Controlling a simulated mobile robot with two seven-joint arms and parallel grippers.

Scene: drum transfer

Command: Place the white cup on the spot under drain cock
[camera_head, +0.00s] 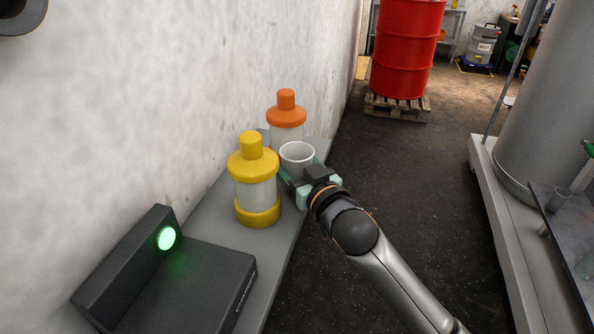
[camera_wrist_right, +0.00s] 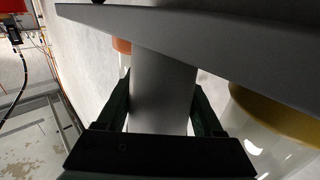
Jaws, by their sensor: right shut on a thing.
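The white cup (camera_head: 297,152) is upright, mouth up, at the far part of the grey shelf along the wall. My right gripper (camera_head: 299,174) comes in from the lower right and is shut on the cup. In the right wrist view its two dark green fingers (camera_wrist_right: 163,105) press either side of the cup's pale wall (camera_wrist_right: 163,85). I cannot tell whether the cup's base touches the shelf. My left gripper is not in view. The spot under the drain cock cannot be made out clearly; a large grey tank (camera_head: 555,100) stands at the right.
A yellow-capped jar (camera_head: 255,190) stands close to the left of the cup, and an orange-capped jar (camera_head: 287,125) just behind it. A black device with a green light (camera_head: 167,238) sits nearer on the shelf (camera_head: 205,215). Open floor (camera_head: 410,190) lies between shelf and tank; a red drum (camera_head: 407,50) stands beyond.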

